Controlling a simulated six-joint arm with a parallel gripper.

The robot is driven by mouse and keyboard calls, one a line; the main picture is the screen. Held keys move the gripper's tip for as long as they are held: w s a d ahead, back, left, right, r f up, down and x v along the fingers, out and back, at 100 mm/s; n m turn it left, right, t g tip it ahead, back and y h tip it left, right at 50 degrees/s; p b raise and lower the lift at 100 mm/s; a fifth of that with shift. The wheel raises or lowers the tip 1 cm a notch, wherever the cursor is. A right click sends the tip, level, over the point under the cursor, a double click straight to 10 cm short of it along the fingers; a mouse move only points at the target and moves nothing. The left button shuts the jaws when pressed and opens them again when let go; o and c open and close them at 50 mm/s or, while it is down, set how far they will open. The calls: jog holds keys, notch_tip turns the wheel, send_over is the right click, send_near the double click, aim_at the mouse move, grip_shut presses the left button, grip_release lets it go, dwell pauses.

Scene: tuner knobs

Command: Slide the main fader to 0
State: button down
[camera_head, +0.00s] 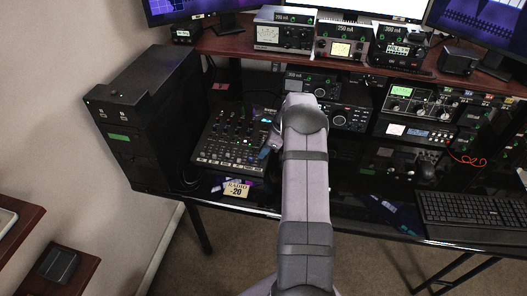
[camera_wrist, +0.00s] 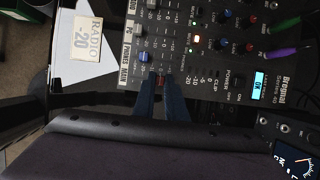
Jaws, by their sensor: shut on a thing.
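The audio mixer (camera_head: 228,150) lies on the desk, with rows of knobs and faders. It also shows in the wrist view (camera_wrist: 215,62). My gripper (camera_wrist: 160,82) is over the mixer, its two blue fingers on either side of a small red fader cap (camera_wrist: 161,79), which I take to be the main fader. The fingers are shut on this cap and partly hide it. A blue fader cap (camera_wrist: 144,57) and a pale cap (camera_wrist: 139,31) sit beside it in the wrist view. The exact scale mark at the red cap is too small to tell.
A black computer tower (camera_head: 140,120) stands left of the mixer. Radio units (camera_head: 328,85) stand behind and to the right. A keyboard (camera_head: 470,208) is at far right.

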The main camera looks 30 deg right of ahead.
jog(key=c, duration=1.8)
grip_release()
jog(key=shift+r, duration=0.1)
jog(key=b+v, duration=0.1)
jog(key=v, duration=0.6)
jog(key=shift+b, duration=0.4)
jog(key=shift+r, duration=0.1)
